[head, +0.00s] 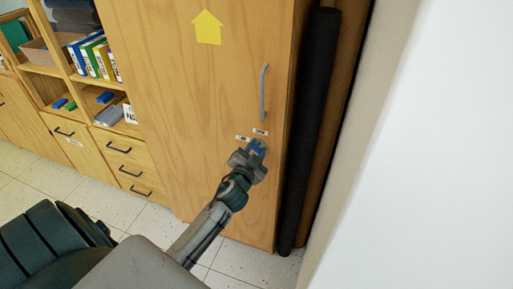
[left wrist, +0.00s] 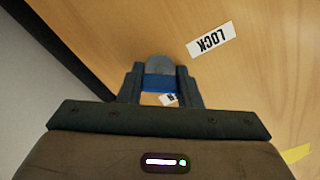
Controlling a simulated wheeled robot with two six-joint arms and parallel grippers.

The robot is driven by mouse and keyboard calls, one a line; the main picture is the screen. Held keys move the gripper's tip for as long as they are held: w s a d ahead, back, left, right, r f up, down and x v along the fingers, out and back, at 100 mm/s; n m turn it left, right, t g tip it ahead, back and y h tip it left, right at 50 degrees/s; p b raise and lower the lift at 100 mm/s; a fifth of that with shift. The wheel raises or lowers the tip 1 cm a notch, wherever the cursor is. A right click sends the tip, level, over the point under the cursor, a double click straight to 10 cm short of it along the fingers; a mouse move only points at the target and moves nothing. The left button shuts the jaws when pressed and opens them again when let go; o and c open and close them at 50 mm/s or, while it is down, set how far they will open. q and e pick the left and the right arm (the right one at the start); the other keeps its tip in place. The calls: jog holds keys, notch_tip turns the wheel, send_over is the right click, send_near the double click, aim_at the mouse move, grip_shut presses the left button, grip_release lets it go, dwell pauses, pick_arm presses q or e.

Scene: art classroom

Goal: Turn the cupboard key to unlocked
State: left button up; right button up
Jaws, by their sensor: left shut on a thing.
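The tall wooden cupboard (head: 190,80) stands with its door shut. A grey bar handle (head: 264,92) is on the right part of the door. Below it are two small white labels, a left one (head: 242,138) and a right one (head: 260,132). My left gripper (head: 256,150) is at the door just below these labels, shut on the blue key (left wrist: 158,83). In the left wrist view the key lies between the fingers, in front of a round grey lock plate (left wrist: 160,65). My right gripper is not in view.
Dark and brown rolls (head: 308,120) stand right of the cupboard, beside a pale wall (head: 430,150). Left are shelves with books (head: 95,58) and drawers (head: 128,165). Pale floor tiles (head: 100,200) show below.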

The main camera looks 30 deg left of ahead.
pick_arm(q)
jog(key=shift+m, duration=0.9)
jog(key=m+p, duration=0.2)
jog(key=m, duration=0.3)
jog(key=shift+m+p, duration=0.65)
jog(key=shift+m, duration=1.15)
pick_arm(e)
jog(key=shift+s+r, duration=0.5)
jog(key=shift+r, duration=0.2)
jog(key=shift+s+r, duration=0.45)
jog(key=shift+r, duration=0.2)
pick_arm(q)
jog(key=o, duration=1)
